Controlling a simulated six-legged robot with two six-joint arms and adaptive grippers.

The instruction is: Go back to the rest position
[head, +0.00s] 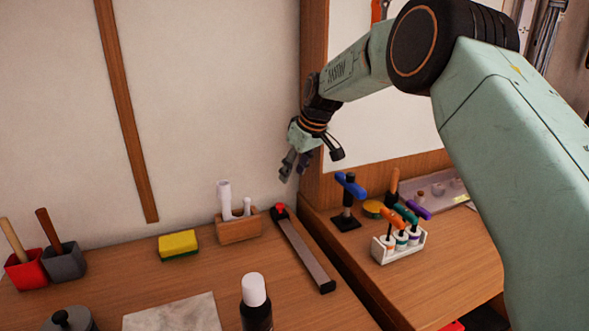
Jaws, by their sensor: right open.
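My right gripper (313,161) hangs in the air in front of the wall, above the far end of the table. Its fingers point down and are apart, with nothing between them. It is clear of the objects below. My right arm comes in from the right side of the picture, bent at a large dark joint. My left gripper does not show.
Below are a wooden holder with white cylinders (238,229), a yellow sponge (178,244), a dark bar with a red end (305,254) and a white-capped bottle (255,300). On the right, a white rack (399,246) holds colourful-handled tools beside a blue-topped stand (347,203).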

